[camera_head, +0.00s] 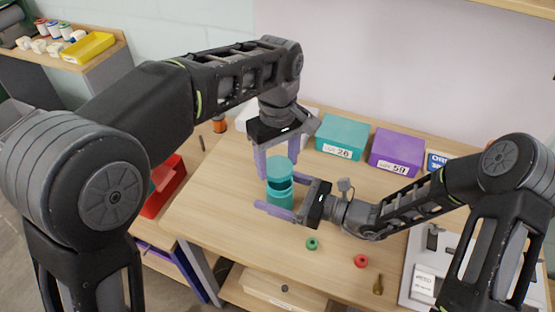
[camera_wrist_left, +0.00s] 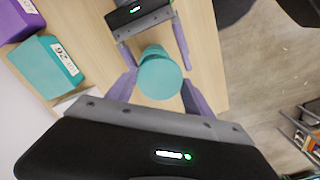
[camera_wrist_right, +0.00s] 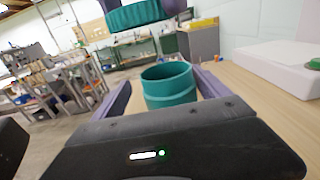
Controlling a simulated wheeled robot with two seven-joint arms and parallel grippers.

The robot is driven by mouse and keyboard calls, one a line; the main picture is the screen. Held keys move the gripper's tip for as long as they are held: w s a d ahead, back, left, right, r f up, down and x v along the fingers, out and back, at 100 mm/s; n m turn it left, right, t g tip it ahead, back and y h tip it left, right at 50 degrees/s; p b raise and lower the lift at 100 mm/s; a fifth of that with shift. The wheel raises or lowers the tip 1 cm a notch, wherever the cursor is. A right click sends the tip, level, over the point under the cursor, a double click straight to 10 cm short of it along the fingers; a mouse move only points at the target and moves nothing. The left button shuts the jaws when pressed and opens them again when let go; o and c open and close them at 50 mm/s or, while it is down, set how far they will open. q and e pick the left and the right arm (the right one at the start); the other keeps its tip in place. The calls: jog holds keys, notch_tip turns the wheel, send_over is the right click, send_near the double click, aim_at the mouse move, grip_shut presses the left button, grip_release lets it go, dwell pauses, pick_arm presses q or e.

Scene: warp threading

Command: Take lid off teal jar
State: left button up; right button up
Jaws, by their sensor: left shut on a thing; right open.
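The teal jar (camera_head: 281,200) stands upright on the wooden table; in the right wrist view its body (camera_wrist_right: 168,86) has an open top. The teal lid (camera_head: 280,164) is off the jar, directly above it with a gap between. My left gripper (camera_head: 279,174) points down and is shut on the lid; the left wrist view shows the lid (camera_wrist_left: 160,76) between its fingers. My right gripper (camera_head: 270,190) comes in low from the right, open, with its purple fingers on either side of the jar body. The jar's inside is mostly hidden.
A teal box (camera_head: 343,135) and a purple box (camera_head: 397,149) with labels stand at the back. A green ring (camera_head: 312,243) and a red ring (camera_head: 361,261) lie in front. A white tray (camera_head: 415,262) is at the right, a red bin (camera_head: 165,186) at the left.

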pick_arm(q)
jog(key=shift+f+b, duration=0.5)
jog(key=shift+f, duration=0.1)
pick_arm(e)
jog(key=v, duration=0.9)
jog(key=shift+s+d, duration=0.2)
jog(key=shift+d, duration=0.15)
